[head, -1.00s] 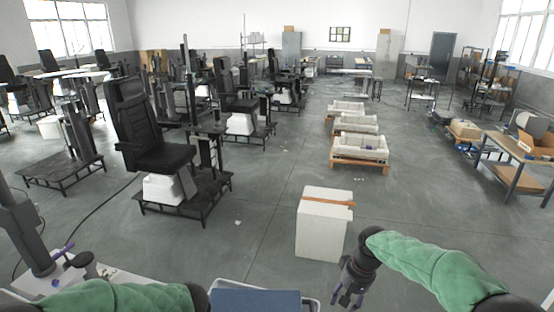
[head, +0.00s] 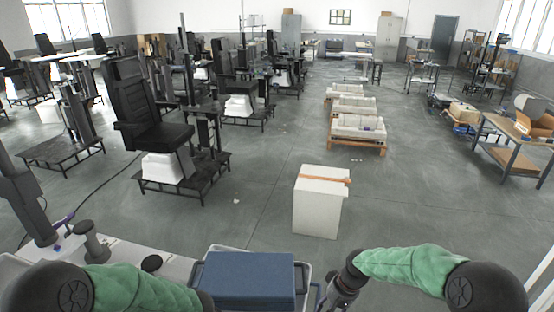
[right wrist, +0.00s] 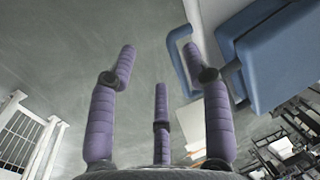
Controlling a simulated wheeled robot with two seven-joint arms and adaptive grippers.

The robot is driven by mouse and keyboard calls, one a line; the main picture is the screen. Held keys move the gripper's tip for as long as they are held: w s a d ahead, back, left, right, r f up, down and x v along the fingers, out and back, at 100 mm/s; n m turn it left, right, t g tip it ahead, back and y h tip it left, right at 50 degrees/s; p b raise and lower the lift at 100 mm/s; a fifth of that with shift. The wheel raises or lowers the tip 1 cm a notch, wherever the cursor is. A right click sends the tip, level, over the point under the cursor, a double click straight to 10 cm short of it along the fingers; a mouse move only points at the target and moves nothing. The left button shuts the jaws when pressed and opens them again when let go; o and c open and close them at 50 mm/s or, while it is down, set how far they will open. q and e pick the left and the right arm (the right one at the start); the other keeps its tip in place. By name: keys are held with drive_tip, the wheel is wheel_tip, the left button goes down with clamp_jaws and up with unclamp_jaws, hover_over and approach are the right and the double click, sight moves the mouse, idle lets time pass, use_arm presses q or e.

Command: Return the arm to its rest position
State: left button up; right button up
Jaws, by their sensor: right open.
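My right arm, in a green sleeve (head: 410,262), reaches inward from the right in the head view. Its dark gripper (head: 336,296) hangs low, just right of the blue box, partly cut off by the bottom edge. In the right wrist view the purple fingers (right wrist: 160,65) are spread apart with nothing between them. My left arm's green sleeve (head: 140,290) lies along the bottom left of the head view. The left gripper is not visible.
A blue box (head: 248,275) sits in a pale-rimmed tray at the bottom centre; it also shows in the right wrist view (right wrist: 285,60). A white box with an orange strap (head: 318,210) stands on the floor ahead. Black-seated lift columns (head: 150,120) stand left. Open floor lies between.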

use_arm(q)
drive_tip(key=s+d+f+n+h+b, duration=0.1)
drive_tip(key=s+f+b, duration=0.3)
drive_tip(key=f, duration=0.6)
drive_tip(key=s+d+f+n+g+h+b, duration=0.1)
drive_tip(key=s+d+f+b, duration=0.2)
drive_tip(key=f, duration=0.8)
drive_tip(key=s+d+f+n+h+b, duration=0.1)
drive_tip(key=s+d+f+b, duration=0.1)
drive_tip(key=s+f+b, duration=0.5)
wheel_tip(320, 180, down, 3)
drive_tip(key=shift+s+d+f+g, duration=0.2)
drive_tip(key=shift+s+d+g, duration=0.2)
drive_tip(key=shift+s, duration=0.3)
use_arm(e)
drive_tip(key=s+a+f, duration=0.2)
drive_tip(key=s+f, duration=0.5)
drive_tip(key=f, duration=0.4)
drive_tip(key=s+a+f+m, duration=0.1)
drive_tip(key=s+a+f, duration=0.1)
drive_tip(key=s+f, duration=0.5)
drive_tip(key=s+a+f+m+y, duration=0.1)
drive_tip(key=s+f, duration=0.7)
drive_tip(key=f, duration=0.8)
drive_tip(key=shift+a+f, duration=0.15)
drive_tip(key=shift+a, duration=0.55)
drive_tip(key=shift+w, duration=0.1)
